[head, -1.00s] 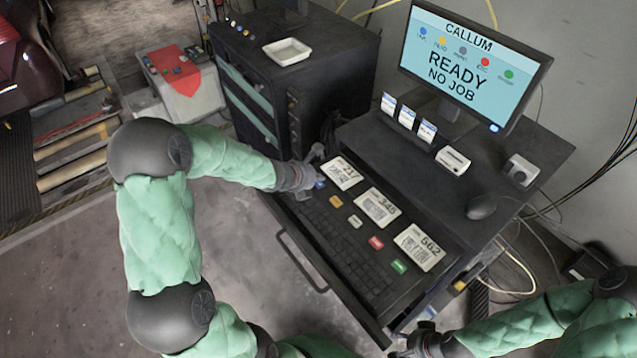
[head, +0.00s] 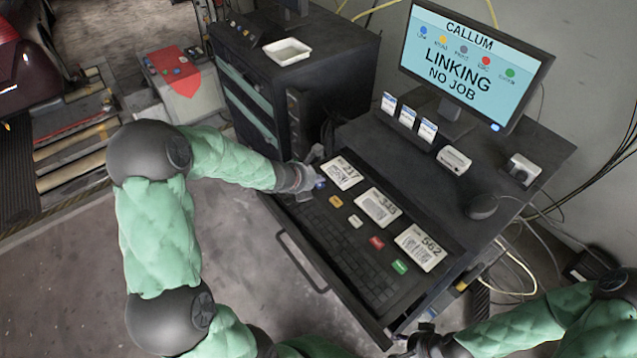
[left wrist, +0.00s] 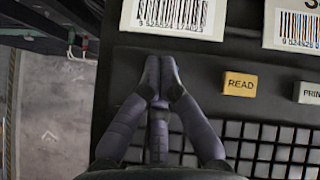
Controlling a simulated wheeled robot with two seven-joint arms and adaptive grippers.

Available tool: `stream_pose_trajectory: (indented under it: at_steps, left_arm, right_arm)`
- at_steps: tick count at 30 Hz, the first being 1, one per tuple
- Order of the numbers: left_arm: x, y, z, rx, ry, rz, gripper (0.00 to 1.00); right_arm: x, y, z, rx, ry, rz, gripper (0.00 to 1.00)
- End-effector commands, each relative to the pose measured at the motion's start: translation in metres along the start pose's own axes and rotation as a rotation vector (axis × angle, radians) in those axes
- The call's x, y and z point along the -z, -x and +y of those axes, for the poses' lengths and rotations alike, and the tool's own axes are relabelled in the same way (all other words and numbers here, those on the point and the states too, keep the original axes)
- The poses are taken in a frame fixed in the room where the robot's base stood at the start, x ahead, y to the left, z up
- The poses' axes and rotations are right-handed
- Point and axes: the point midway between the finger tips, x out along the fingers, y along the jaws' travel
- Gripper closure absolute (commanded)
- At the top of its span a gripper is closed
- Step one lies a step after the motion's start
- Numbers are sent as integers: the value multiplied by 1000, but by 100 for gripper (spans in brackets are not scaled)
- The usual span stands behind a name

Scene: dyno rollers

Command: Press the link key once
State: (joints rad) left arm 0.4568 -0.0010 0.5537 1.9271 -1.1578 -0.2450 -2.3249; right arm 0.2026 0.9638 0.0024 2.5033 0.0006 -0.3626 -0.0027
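The blue link key (head: 320,184) is at the far left end of the row of coloured keys on the black keyboard drawer (head: 285,232). My left gripper (head: 314,183) is right at it in the head view. In the left wrist view the left gripper's fingers (left wrist: 159,78) are together with nothing between them, tips down over the panel left of the yellow READ key (left wrist: 240,84); they hide the link key there. The monitor (head: 466,70) reads "LINKING, NO JOB". My right gripper (head: 418,342) is low in the head view, away from the drawer; its fingers are unclear.
READ, a white key (head: 355,221), a red key (head: 377,243) and a green key (head: 399,267) follow along the row. Barcode cards (head: 376,207) lie just behind them. A mouse (head: 482,206) and a small white box (head: 453,160) are on the upper shelf.

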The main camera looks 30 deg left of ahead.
Motion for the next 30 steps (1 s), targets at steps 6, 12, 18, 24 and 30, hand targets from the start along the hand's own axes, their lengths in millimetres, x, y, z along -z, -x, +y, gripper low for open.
stream_pose_trajectory:
  at_steps: [6,12,18,24,30]
  left_arm:
    - [0,0,0,0,1,2,100]
    - [-5,6,-2,0,1,2,100]
    - [-10,11,-4,0,0,1,100]
    - [-10,10,-4,0,0,1,100]
    - [-12,13,-5,0,0,1,100]
  right_arm:
    - [0,1,0,0,0,0,46]
    - [0,6,-2,0,0,0,46]
    - [0,11,-4,0,0,0,46]
    - [0,10,-4,0,0,0,46]
    - [0,13,-5,0,0,0,46]
